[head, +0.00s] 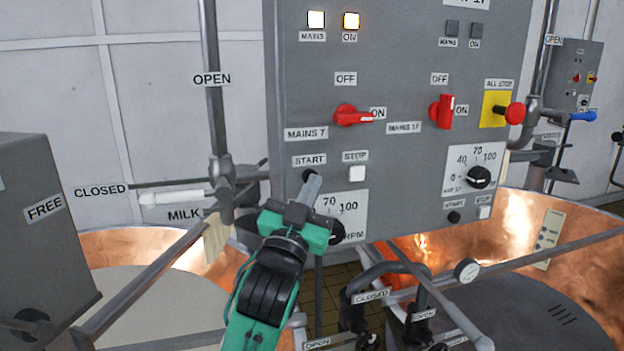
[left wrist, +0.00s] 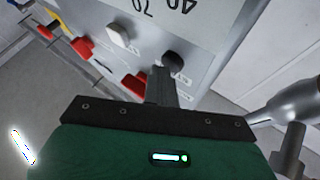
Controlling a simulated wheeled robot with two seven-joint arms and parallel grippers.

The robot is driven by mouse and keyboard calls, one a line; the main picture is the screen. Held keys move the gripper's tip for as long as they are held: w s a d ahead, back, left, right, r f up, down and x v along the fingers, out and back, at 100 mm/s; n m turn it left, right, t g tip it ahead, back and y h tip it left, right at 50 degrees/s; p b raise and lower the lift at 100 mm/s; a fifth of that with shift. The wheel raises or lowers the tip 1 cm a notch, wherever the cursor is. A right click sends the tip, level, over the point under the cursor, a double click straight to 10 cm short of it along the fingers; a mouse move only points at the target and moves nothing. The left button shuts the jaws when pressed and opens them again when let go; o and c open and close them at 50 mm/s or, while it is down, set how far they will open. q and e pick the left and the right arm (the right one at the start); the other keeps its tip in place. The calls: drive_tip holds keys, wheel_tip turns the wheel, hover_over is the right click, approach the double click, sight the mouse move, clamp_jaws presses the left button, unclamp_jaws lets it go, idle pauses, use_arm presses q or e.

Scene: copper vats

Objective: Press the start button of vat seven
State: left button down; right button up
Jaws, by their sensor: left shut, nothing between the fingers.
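The grey control panel (head: 400,90) carries the column marked MAINS 7. Its black START button (head: 308,175) sits under the START label, left of the white STOP button (head: 357,173). In the left wrist view the black button (left wrist: 173,61) and white button (left wrist: 118,36) also show. My left gripper (head: 313,184) is shut and empty, its fingertips right at the START button and covering part of it. In the left wrist view the fingertips (left wrist: 158,78) are close beside the black button; I cannot tell whether they touch it. My right gripper is not in view.
The red MAINS 7 switch (head: 352,116) points to ON, and both lamps (head: 333,20) above it are lit. A speed dial (head: 337,232) is partly hidden by my gripper. A red all-stop knob (head: 515,113) juts out at right. Pipes and copper vats (head: 540,225) lie below.

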use_arm(q)
drive_tip(key=shift+y, duration=0.3)
drive_tip(key=shift+s+d, duration=0.25)
drive_tip(key=shift+s, duration=0.6)
drive_tip(key=shift+f, duration=0.1)
drive_tip(key=s, duration=0.1)
drive_tip(key=s+d, duration=0.1)
drive_tip(key=s, duration=0.2)
drive_tip(key=shift+s+d, duration=0.25)
drive_tip(key=shift+s, duration=0.1)
